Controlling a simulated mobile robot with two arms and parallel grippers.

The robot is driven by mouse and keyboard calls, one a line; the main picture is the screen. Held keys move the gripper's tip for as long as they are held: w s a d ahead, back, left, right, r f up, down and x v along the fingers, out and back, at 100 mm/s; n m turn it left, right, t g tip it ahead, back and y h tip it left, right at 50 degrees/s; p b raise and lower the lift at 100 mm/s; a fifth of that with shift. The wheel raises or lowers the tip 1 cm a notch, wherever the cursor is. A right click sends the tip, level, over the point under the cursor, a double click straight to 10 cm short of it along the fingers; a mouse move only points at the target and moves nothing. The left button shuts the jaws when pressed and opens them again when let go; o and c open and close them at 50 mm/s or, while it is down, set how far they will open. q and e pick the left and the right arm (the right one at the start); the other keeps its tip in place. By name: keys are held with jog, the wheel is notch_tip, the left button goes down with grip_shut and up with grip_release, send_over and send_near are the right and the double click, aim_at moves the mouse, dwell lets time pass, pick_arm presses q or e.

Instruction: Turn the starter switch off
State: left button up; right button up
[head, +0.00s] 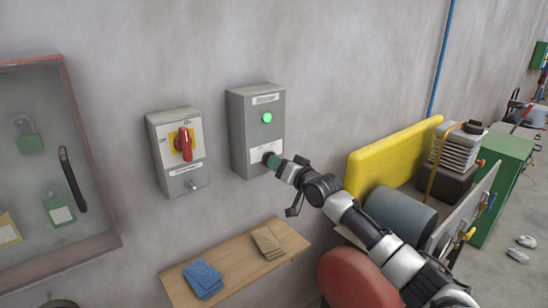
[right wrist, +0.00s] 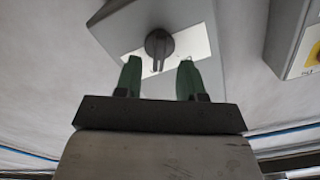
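The starter switch is a dark rotary knob (right wrist: 158,45) on a pale plate on the front of a grey box, seen in the right wrist view. In the head view the grey starter box (head: 238,130) hangs on the wall with a lit green lamp (head: 267,118), and my gripper hides the knob. My right gripper (head: 272,161) is at the lower front of the box. In the right wrist view its two green fingertips (right wrist: 160,78) are apart with nothing between them, and the knob stands just beyond the gap. My left gripper is not in view.
A grey isolator box (head: 166,160) with a red handle (head: 184,144) on yellow is left of the starter box. A wooden shelf (head: 236,264) with blue and tan cards is below. A glass-fronted lock cabinet (head: 92,244) is far left. Yellow-guarded machinery (head: 395,155) is right.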

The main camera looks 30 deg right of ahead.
jog(key=w, duration=0.3)
jog(key=shift+a, duration=0.1)
grip_shut()
